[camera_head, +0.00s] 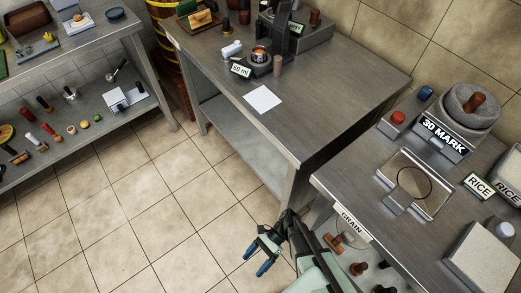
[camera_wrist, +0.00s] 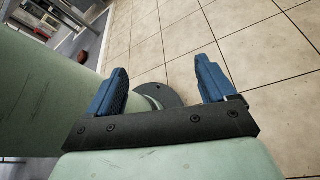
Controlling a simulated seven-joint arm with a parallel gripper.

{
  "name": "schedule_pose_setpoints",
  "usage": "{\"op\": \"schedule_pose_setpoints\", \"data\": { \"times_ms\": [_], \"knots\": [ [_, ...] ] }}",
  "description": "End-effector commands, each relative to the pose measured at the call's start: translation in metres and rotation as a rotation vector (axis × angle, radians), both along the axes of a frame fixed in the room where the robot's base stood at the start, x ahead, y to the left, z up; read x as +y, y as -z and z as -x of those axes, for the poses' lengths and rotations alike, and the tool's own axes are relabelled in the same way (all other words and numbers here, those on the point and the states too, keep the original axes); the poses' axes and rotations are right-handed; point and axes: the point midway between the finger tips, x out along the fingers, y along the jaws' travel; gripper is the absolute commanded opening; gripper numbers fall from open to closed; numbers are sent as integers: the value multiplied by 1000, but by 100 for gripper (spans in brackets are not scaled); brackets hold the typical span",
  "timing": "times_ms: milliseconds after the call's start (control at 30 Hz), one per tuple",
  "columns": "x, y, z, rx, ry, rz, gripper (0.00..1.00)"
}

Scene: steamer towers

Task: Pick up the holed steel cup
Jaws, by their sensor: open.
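My gripper (camera_head: 257,259) hangs over the tiled floor in front of the counters, with nothing between its blue fingers. The wrist view shows my gripper (camera_wrist: 163,85) with its two fingers wide apart and floor tiles beyond. A small steel cup (camera_head: 260,57) with an orange-brown inside is at the back of the middle counter, by a dark upright stand and a "60 ml" sign (camera_head: 240,69). It is too small to tell whether it has holes. My gripper is far from it, nearer the camera. The wrist view does not show the cup.
A white bottle-like object (camera_head: 231,49) and a brown cylinder (camera_head: 277,64) flank the cup. A white sheet (camera_head: 263,99) lies in front. The right counter (camera_head: 345,190) holds a stone mortar (camera_head: 470,106) and a framed plate (camera_head: 436,205). The middle counter's front right is bare.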

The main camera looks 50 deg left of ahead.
Motion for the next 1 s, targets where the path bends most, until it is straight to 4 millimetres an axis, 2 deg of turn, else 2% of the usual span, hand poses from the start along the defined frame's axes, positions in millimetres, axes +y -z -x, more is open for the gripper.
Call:
{"op": "schedule_pose_setpoints", "data": {
  "times_ms": [33, 167, 200, 367, 667, 1000],
  "knots": [
    [23, 11, 3, -3, -35, -35, 84],
    [77, 19, 16, -14, -114, -155, 84],
    [98, 17, 19, -22, -139, -207, 84],
    [164, -5, 26, -53, -205, -396, 84],
    [271, -74, 31, -120, -295, -726, 84],
    [379, -178, 45, -199, -396, -1092, 84]
  ]
}}
